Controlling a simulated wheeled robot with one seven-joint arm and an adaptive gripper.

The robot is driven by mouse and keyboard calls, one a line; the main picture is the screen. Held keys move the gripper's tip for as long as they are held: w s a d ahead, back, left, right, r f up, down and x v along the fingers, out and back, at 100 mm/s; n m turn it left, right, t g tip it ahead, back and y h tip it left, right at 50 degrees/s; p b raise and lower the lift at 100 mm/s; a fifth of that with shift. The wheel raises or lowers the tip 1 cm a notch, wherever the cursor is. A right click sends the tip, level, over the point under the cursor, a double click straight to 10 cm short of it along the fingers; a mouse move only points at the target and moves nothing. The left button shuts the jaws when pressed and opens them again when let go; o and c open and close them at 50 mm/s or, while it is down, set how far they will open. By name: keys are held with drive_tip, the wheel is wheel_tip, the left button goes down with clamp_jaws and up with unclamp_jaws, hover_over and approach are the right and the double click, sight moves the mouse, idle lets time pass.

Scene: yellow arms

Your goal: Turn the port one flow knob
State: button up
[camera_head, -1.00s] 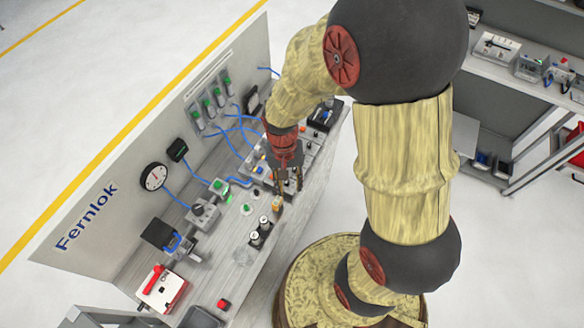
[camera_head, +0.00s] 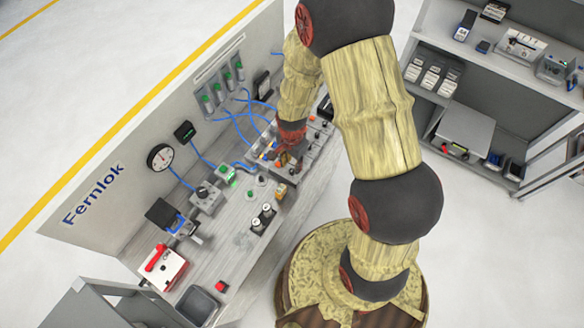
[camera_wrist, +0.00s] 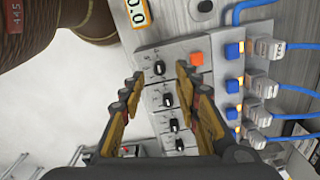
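A light grey panel (camera_wrist: 190,150) carries a column of several black flow knobs. In the wrist view the uppermost knob (camera_wrist: 158,67) lies between my fingertips, with another knob (camera_wrist: 168,100) below it and more further down. The small markings beside them are too small to read, so I cannot tell which is port one. My gripper (camera_wrist: 160,72) is open, its two brown fingers spread either side of the knob column. I cannot tell whether either finger touches a knob. In the head view my gripper (camera_head: 284,156) is over the bench panel, and my arm hides part of it.
An orange button (camera_wrist: 197,59) and blue squares (camera_wrist: 232,50) sit right of the knobs, near grey connectors (camera_wrist: 266,48) with blue tubes.

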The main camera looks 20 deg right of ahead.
sight(292, 170)
drive_tip(key=shift+f, duration=1.8)
drive_tip(key=shift+c, duration=0.2)
drive_tip(key=c, duration=0.7)
clamp_jaws()
